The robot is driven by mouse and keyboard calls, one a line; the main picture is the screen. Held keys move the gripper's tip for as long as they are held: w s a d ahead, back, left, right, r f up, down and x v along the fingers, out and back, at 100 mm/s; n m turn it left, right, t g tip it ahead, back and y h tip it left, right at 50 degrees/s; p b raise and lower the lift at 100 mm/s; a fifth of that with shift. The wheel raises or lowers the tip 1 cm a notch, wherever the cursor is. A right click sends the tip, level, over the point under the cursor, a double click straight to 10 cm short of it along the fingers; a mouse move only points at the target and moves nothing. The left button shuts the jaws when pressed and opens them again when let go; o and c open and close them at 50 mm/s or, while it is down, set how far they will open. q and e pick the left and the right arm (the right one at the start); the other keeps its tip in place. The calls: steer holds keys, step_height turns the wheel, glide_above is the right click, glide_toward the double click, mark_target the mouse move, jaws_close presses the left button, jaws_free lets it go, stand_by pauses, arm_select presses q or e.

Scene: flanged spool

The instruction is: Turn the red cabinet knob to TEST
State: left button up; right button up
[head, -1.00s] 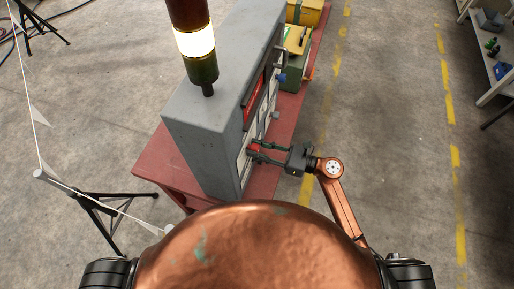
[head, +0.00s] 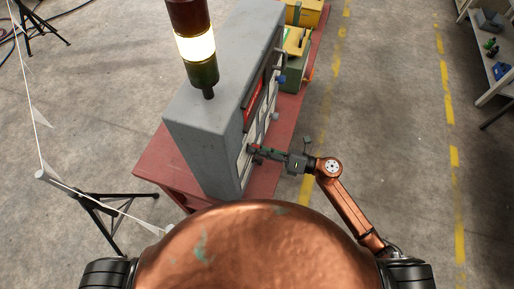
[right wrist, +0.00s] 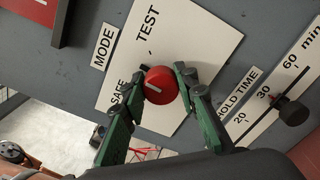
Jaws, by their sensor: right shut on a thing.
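The red knob (right wrist: 161,85) sits on a white plate (right wrist: 190,50) labelled MODE, with SAFE at its lower left and TEST at its upper left in the right wrist view. The white line on the knob points left, toward the SAFE side and below the tick beside TEST. My right gripper (right wrist: 162,79) is shut on the knob, one green finger on each side. In the head view, my right gripper (head: 257,152) reaches the front of the grey cabinet (head: 203,112) from the right; the knob is largely hidden there. My left gripper is not in view.
A HOLD TIME scale with a black slider knob (right wrist: 292,110) is close to the right finger. The cabinet stands on a red table (head: 160,165), with a lamp tower (head: 195,45) on top. Green and yellow boxes (head: 297,45) stand behind it.

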steer(key=m+p, duration=0.1)
steer(key=m, duration=0.3)
steer(key=shift+w+p, duration=0.1)
steer(key=shift+p, duration=0.3)
steer(key=shift+m+p, duration=0.6)
steer(key=shift+m, duration=1.1)
steer(key=shift+f, duration=0.1)
steer(key=o, duration=1.2)
steer(key=shift+c, duration=0.2)
steer(key=shift+d, duration=0.25)
steer(key=v, duration=1.1)
steer(key=shift+d, duration=0.25)
